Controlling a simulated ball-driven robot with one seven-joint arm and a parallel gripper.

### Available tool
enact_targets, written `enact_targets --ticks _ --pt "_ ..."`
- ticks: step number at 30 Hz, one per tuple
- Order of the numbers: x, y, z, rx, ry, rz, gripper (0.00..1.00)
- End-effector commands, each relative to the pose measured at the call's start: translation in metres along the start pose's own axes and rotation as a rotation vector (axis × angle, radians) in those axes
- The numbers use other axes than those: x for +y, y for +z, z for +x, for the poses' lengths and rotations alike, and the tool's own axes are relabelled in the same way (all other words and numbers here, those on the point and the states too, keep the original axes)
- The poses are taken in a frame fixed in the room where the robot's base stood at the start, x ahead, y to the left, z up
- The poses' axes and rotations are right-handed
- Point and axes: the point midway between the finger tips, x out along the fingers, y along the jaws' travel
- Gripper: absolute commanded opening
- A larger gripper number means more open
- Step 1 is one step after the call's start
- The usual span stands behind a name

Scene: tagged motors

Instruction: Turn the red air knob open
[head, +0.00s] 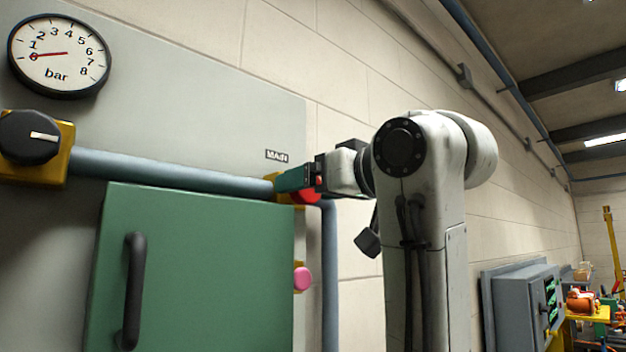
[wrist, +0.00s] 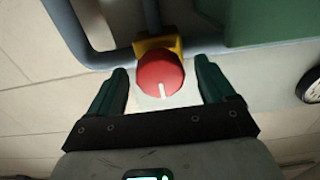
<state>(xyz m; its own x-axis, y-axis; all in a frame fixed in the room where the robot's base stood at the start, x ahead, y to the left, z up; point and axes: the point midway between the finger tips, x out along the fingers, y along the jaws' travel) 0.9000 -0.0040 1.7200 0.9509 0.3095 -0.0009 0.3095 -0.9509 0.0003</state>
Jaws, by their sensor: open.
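The red air knob (wrist: 160,75) is round with a white pointer line, on a yellow valve body (wrist: 158,43) in the wrist view. In that view the white line points toward the bottom of the picture. In the head view only part of the red knob (head: 305,197) shows behind my gripper, under a label reading MAIN (head: 277,155). My gripper (wrist: 165,80) is open, with one green finger on each side of the knob and gaps on both sides. I cannot tell whether the fingertips reach around it in depth.
A green cabinet (head: 200,270) with a black handle stands left of and below the knob. A pink button (head: 303,279), blue pipes (head: 175,172), a black knob (head: 28,136) and a gauge (head: 60,55) reading about 0 bar are on the wall.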

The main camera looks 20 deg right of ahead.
Motion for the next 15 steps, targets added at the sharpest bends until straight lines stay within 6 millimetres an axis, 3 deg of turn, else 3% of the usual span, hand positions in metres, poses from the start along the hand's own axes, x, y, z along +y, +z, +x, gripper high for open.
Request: enact_targets --ticks 7,15 --pt "0.0 0.0006 0.0009 0.0 0.0 0.0 0.83" --pt "0.0001 0.0004 0.0006 0.0 0.0 0.0 0.58"
